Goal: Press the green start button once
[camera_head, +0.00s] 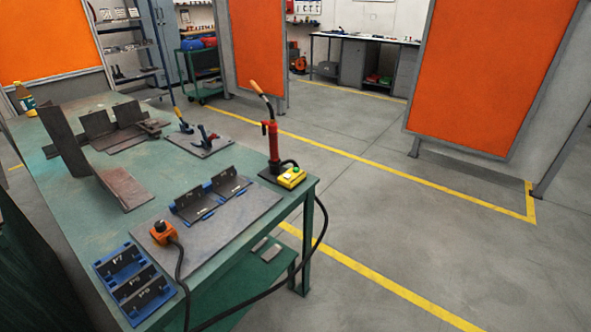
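A small yellow box (291,179) sits at the right corner of the green table, at the foot of a red upright torch stand. A small green button (294,171) shows on its top. Nothing covers the button, but it is too small to tell whether it is pressed in. Neither of my grippers is in view.
The green table (95,215) carries angle brackets on a grey plate (258,205), blue racks (133,283), an orange-topped device (163,232) with a black cable, and clamps. The red torch stand (272,145) rises beside the yellow box. The floor to the right is clear.

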